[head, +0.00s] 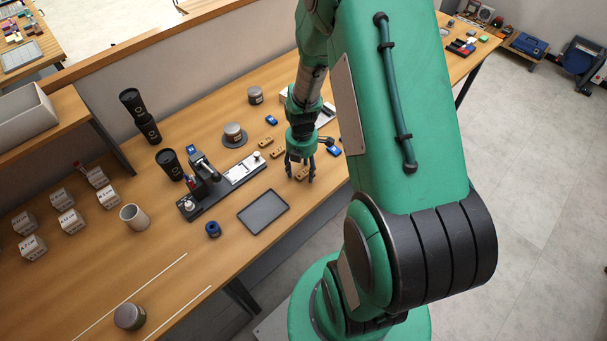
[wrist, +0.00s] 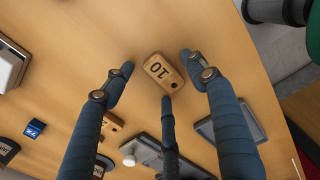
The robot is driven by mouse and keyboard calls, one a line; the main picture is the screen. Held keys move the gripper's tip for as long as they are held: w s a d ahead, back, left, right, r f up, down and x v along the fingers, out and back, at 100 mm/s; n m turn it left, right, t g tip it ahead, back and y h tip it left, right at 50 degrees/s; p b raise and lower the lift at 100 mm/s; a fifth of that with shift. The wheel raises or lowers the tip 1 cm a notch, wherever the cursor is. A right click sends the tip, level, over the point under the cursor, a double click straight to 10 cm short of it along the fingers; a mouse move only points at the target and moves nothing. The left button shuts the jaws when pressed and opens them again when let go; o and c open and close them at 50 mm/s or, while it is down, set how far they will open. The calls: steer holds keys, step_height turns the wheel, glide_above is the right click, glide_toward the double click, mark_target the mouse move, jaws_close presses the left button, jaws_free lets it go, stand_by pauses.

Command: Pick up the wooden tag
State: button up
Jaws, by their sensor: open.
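A wooden tag (wrist: 158,70) marked "10", with a small dark hole at one end, lies flat on the wooden table in the wrist view. My gripper (wrist: 156,78) is open around it: one finger left, one right, and a third near its lower edge. No finger clearly grips it; contact with the third finger cannot be told. In the head view my gripper (head: 300,177) points down at the table, with a wooden tag (head: 302,173) partly hidden between its fingers. Two more wooden tags (head: 271,147) lie behind to the left; others (wrist: 110,122) show in the wrist view.
The black laser marker fixture (head: 222,183) stands left of my gripper. A dark flat tray (head: 263,212) lies in front of it. A blue item (head: 333,151) lies close on the right. Cups, jars and white boxes (head: 71,221) stand further left.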

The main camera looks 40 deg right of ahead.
mark_target(302, 171)
steer(key=c, duration=0.9)
steer(key=shift+r, duration=0.75)
step_height(302, 171, up, 2)
steer(key=shift+r+p, duration=0.2)
steer(key=shift+p, duration=0.25)
steer(key=s+a, duration=0.2)
steer(key=s, duration=0.2)
steer(key=s+a+p, duration=0.1)
steer(key=s+a, duration=0.2)
steer(key=s, duration=0.2)
steer(key=s+a+r, duration=0.1)
steer(key=s+a, duration=0.1)
steer(key=s, duration=0.3)
steer(key=shift+s+a, duration=0.1)
steer(key=shift+a, duration=0.15)
